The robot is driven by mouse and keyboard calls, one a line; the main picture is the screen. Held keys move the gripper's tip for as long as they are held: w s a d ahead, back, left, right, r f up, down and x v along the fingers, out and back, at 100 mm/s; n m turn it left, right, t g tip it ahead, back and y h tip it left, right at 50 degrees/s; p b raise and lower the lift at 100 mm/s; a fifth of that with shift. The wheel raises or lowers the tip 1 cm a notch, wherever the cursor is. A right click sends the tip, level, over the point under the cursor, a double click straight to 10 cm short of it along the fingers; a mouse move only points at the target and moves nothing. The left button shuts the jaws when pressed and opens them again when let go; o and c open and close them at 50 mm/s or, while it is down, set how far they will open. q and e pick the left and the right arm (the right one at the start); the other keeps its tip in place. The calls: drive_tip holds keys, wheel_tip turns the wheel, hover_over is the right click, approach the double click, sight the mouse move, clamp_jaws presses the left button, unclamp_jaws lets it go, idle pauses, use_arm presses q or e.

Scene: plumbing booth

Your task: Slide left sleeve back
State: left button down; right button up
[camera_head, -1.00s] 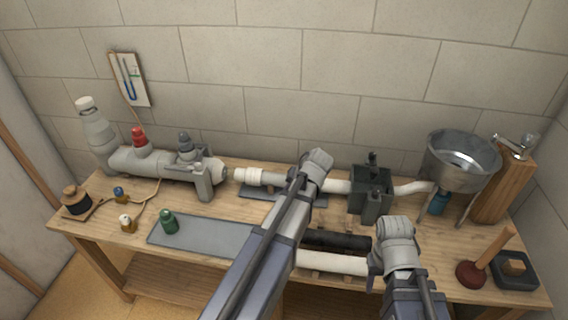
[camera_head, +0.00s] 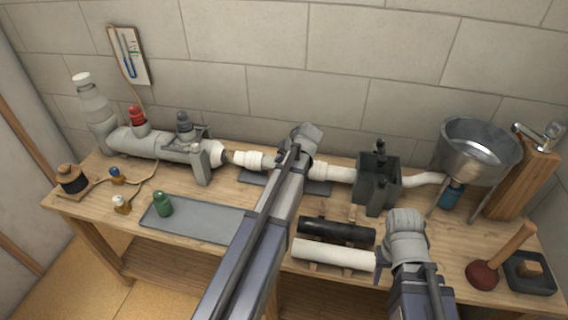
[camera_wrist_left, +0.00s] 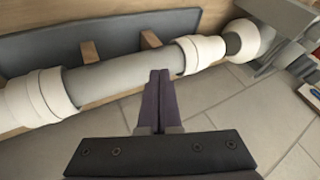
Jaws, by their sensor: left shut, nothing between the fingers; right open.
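The left sleeve is a white collar (camera_head: 255,160) on the left end of the grey pipe run; it also shows in the left wrist view (camera_wrist_left: 205,49), at the right. A second white sleeve (camera_head: 318,170) sits further right, at the left in the wrist view (camera_wrist_left: 38,103). Grey pipe (camera_wrist_left: 120,68) runs between them. My left gripper (camera_wrist_left: 160,76) is shut and empty, its fingertips by the pipe between the sleeves, nearer the left sleeve; contact is unclear. In the head view my wrist hides its fingers. My right gripper (camera_head: 383,262) is open near the white pipe's right end.
A grey clamp (camera_head: 201,163) and valve fittings stand left of the sleeve. A dark box fitting (camera_head: 378,180) and a metal bowl (camera_head: 478,152) are at right. Black (camera_head: 337,230) and white (camera_head: 335,254) pipes lie in front. A grey mat (camera_head: 205,222) holds a green bottle (camera_head: 162,204).

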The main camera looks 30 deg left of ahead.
sight(250, 159)
use_arm(q)
drive_tip(key=b+x, duration=0.2)
drive_tip(key=x, duration=0.1)
drive_tip(key=shift+f, duration=0.3)
drive_tip(key=shift+s+a+r+p, duration=0.15)
drive_tip(key=shift+a+p, duration=0.05)
drive_tip(key=shift+a, duration=0.4)
drive_tip(key=shift+s+a+r+p, duration=0.2)
drive_tip(key=shift+a, duration=0.35)
drive_tip(key=shift+s+a, duration=0.15)
drive_tip(key=shift+a, duration=0.55)
use_arm(e)
drive_tip(key=shift+f, duration=1.1)
use_arm(q)
drive_tip(key=a, duration=0.2)
drive_tip(key=s+a, duration=0.1)
drive_tip(key=a, duration=0.2)
drive_tip(key=shift+s+a, duration=0.15)
